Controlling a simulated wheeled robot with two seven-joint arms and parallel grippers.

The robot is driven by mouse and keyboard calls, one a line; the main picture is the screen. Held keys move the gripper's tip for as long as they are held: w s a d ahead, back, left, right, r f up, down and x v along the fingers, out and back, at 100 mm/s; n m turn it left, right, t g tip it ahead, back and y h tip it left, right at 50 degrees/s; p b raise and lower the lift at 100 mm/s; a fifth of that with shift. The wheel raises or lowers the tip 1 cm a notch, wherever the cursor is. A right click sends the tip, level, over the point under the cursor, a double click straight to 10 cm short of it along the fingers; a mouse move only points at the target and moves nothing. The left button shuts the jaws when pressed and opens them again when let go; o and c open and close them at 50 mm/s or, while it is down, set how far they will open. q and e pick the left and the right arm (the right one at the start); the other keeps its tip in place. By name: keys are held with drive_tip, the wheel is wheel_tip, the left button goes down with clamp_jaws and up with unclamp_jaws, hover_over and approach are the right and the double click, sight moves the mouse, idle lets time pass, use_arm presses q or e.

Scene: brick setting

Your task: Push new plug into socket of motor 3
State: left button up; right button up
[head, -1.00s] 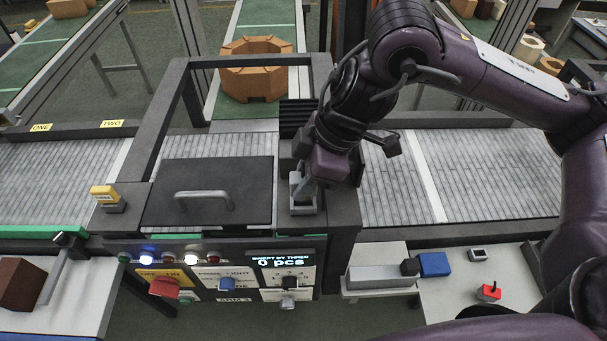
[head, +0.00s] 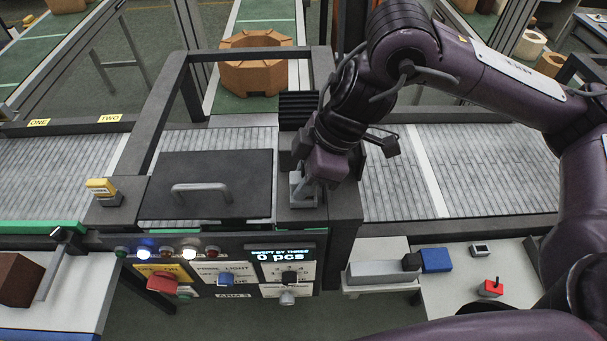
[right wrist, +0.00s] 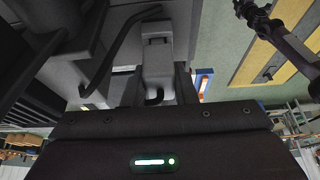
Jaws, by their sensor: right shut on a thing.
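My right gripper (head: 307,180) points down at the dark post right of the lidded box. It is shut on a light grey plug (right wrist: 157,55), which shows between the fingers in the right wrist view. In the head view a small grey block (head: 303,200) shows under the fingers on top of the post. I cannot tell where plug and socket part there, nor how deep the plug sits. A black finned housing (head: 297,108), which looks like the motor, stands just behind. My left gripper is not in view.
A dark lid (head: 215,170) with a grey handle lies left of the post, inside a dark frame. Below is a control panel (head: 225,270) with knobs, lamps and a display reading 0 pcs. A yellow device (head: 102,188) stands left. A blue block (head: 435,260) lies right.

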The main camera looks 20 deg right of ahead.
sight(293, 177)
drive_tip(key=shift+f+b, duration=0.3)
drive_tip(key=shift+f, duration=0.3)
drive_tip(key=o, duration=1.5)
drive_tip(key=shift+r, duration=0.1)
wheel_tip(293, 177, up, 6)
drive_tip(key=p, duration=0.6)
drive_tip(key=shift+p, duration=0.3)
